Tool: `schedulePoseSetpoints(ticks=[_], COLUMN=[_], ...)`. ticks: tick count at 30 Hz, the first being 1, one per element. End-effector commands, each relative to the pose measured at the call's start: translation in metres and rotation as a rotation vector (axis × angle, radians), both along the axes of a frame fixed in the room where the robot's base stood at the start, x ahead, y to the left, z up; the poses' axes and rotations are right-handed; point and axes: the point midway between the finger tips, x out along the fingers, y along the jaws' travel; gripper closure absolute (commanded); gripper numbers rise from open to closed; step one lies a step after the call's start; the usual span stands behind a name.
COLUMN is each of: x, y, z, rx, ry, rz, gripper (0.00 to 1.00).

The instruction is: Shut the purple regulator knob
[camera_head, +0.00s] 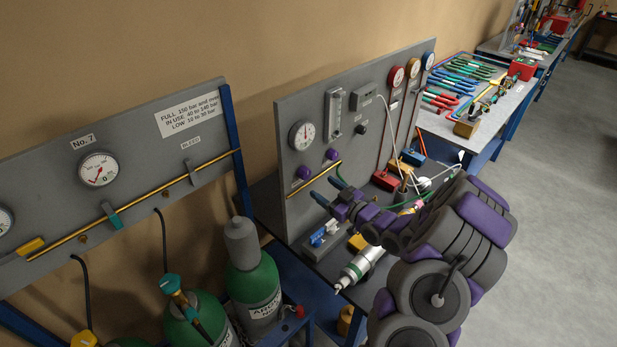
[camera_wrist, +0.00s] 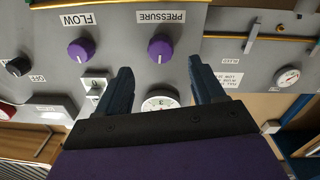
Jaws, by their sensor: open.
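Two purple knobs are on the grey upright panel. The knob by the PRESSURE label (camera_wrist: 160,48) sits below the round gauge; in the head view it is the left knob (camera_head: 303,173). The knob by the FLOW label (camera_wrist: 81,50) is the right one (camera_head: 332,154) in the head view. My gripper (camera_head: 326,191) is open and empty in front of the panel. In the wrist view its two dark blue fingers (camera_wrist: 160,72) are spread, with the PRESSURE knob framed between and beyond their tips. I see no contact with it.
The panel (camera_head: 285,125) also carries a gauge (camera_head: 302,135), a flow tube (camera_head: 334,112) and a black knob (camera_head: 360,130). A brass pipe (camera_head: 315,180) runs below the purple knobs. Green cylinders (camera_head: 256,290) stand at lower left. A bench with tools is at right.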

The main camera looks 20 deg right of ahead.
Motion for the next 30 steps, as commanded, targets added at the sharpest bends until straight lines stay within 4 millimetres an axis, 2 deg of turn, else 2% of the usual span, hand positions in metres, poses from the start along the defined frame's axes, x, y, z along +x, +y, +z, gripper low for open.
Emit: schedulePoseSetpoints(ticks=[9, 15, 21, 30], x=[0.043, 0.065, 0.075, 0.077], y=[0.015, 0.021, 0.023, 0.024], z=[-0.001, 0.0, 0.0, 0.0], rx=[0.0, -0.001, 0.001, 0.001], ry=[0.003, 0.001, 0.0, 0.0], rz=[0.002, 0.002, -0.001, -0.001], gripper=[0.32, 0.32, 0.32, 0.32])
